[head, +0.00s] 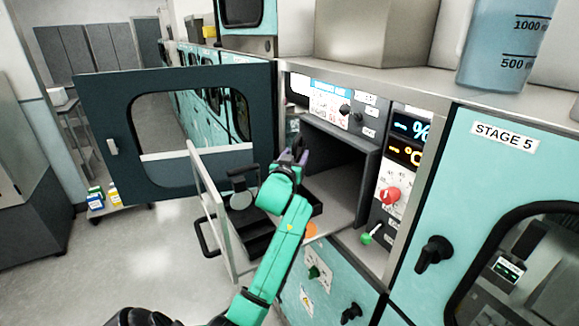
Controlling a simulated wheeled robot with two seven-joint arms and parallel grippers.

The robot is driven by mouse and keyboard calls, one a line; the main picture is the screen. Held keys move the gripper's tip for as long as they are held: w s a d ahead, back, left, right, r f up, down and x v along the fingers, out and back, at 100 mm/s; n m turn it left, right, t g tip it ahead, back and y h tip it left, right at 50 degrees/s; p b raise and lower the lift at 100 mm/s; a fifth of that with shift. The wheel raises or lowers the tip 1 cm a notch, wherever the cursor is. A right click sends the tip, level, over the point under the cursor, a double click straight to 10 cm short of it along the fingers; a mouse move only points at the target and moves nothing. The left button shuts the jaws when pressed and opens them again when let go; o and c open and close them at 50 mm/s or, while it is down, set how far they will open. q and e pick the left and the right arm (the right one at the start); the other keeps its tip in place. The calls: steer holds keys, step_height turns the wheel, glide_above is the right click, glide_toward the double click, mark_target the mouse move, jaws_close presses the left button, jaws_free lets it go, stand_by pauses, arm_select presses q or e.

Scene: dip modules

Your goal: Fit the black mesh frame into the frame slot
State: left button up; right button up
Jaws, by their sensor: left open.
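My left gripper (300,150) is at the mouth of an open grey chamber (335,170), with its dark fingers pointing up and away from me. Its jaws are open, and I see nothing held between them. A black tray-like piece (262,243) lies low behind my green forearm, partly hidden by it. I cannot tell whether it is the black mesh frame or part of the machine. I cannot pick out the frame slot for certain. My right gripper is not in view.
A dark door (100,105) with a window stands open at the left. A pale upright panel (213,205) stands beside my forearm. A control panel with a red knob (390,196) is right of the chamber. The floor (120,255) at lower left is clear.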

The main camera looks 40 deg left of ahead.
arm_select(q)
steer(key=b+v, duration=0.4)
steer(key=v, duration=0.7)
steer(key=shift+s+d, duration=0.2)
steer(key=shift+s, duration=0.15)
steer(key=shift+f, duration=0.1)
